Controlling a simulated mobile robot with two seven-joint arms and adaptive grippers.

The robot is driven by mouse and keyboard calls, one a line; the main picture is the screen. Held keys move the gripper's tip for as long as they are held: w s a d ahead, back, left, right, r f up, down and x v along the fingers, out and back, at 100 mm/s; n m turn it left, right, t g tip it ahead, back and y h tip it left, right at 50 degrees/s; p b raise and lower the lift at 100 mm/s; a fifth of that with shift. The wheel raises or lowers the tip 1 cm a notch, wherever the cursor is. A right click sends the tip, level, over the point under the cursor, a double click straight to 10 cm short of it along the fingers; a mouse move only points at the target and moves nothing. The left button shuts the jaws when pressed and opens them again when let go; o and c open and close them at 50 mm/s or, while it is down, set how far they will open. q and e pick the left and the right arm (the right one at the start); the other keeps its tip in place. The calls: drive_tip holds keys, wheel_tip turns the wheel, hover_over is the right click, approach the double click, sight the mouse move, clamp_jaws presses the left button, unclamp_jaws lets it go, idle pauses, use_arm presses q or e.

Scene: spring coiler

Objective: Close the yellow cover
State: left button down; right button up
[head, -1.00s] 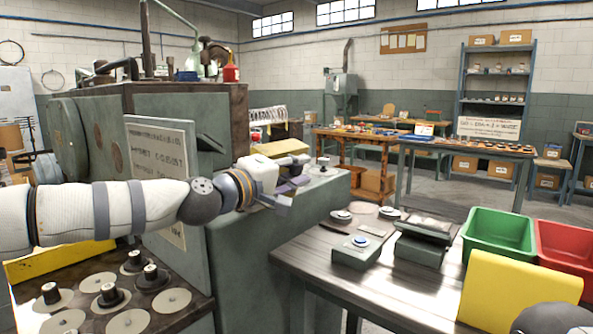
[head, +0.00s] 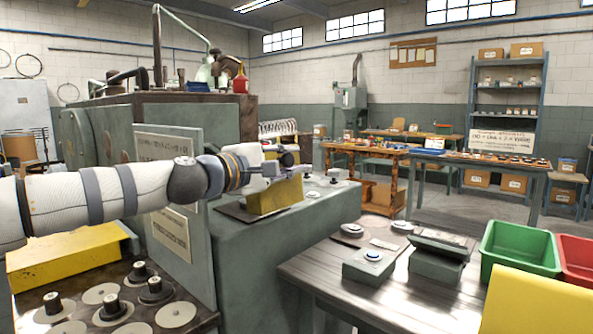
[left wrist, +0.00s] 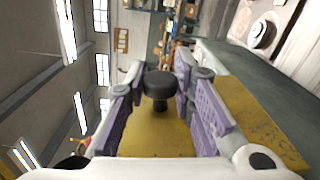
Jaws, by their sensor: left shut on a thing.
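The yellow cover (head: 268,203) is a box shape on top of the green machine (head: 290,245), under my left gripper (head: 292,170). Its lower edge appears close to the dark plate on the machine top, but I cannot tell if it is fully seated. In the left wrist view a black knob (left wrist: 158,84) stands on the yellow cover (left wrist: 155,138). My left gripper (left wrist: 157,92) has its purple pads on both sides of the knob and is shut on it. My right gripper is out of view.
An upright grey panel (head: 178,222) stands beside my left arm. A workbench (head: 330,283) at right holds small grey boxes, with a green bin (head: 522,247) and a red bin beyond. Spools and discs (head: 110,307) lie at lower left.

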use_arm(q)
drive_tip(key=shift+w+a+r+n, duration=0.3)
drive_tip(key=shift+w+a+n, duration=0.2)
drive_tip(key=shift+a+n, duration=0.25)
drive_tip(key=c, duration=1.4)
unclamp_jaws()
drive_tip(key=shift+o, duration=0.2)
drive_tip(key=shift+r, duration=0.15)
wheel_tip(320, 180, up, 10)
